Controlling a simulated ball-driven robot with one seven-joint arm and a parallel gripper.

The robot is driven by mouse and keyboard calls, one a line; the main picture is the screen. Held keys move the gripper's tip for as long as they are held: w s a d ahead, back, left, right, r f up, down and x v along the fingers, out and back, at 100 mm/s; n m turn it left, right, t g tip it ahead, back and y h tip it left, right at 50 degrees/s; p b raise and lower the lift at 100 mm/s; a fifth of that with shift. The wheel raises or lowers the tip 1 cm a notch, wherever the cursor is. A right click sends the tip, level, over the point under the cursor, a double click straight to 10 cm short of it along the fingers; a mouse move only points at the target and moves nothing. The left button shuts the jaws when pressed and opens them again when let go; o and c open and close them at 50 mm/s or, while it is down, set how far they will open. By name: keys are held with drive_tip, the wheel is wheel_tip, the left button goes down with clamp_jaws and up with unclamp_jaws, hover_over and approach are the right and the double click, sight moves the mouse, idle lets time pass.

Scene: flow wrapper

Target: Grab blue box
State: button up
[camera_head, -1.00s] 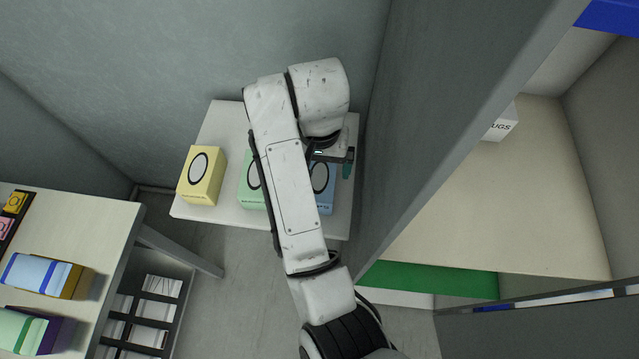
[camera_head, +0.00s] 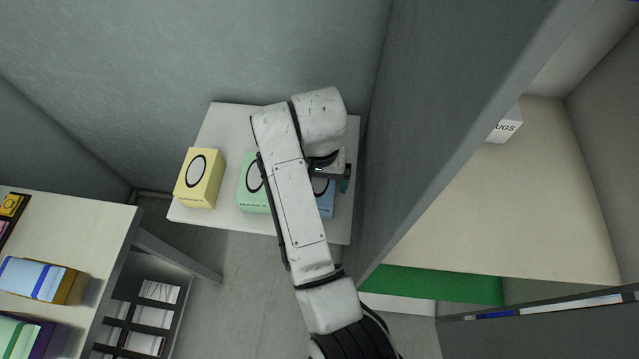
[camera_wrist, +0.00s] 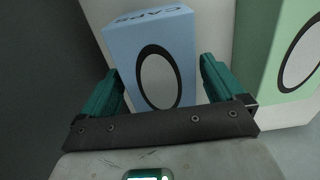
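The blue box (camera_head: 326,200) stands on a small white table beside the dark partition, partly hidden by my arm in the head view. In the wrist view the blue box (camera_wrist: 158,62) shows an oval label and the word CAPS, and it lies between my two teal fingers. My gripper (camera_wrist: 160,90) is open, with a finger on each side of the box. Small gaps show beside the fingers; I see no clear grip. In the head view my gripper (camera_head: 334,178) is over the box and mostly hidden.
A green box (camera_head: 250,182) stands close to the left of the blue one, and a yellow box (camera_head: 201,178) farther left on the white table (camera_head: 225,125). A grey partition (camera_head: 420,130) rises close on the right. A shelf unit (camera_head: 95,215) stands at lower left.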

drive_tip(key=c, duration=0.9)
drive_tip(key=shift+r, duration=0.15)
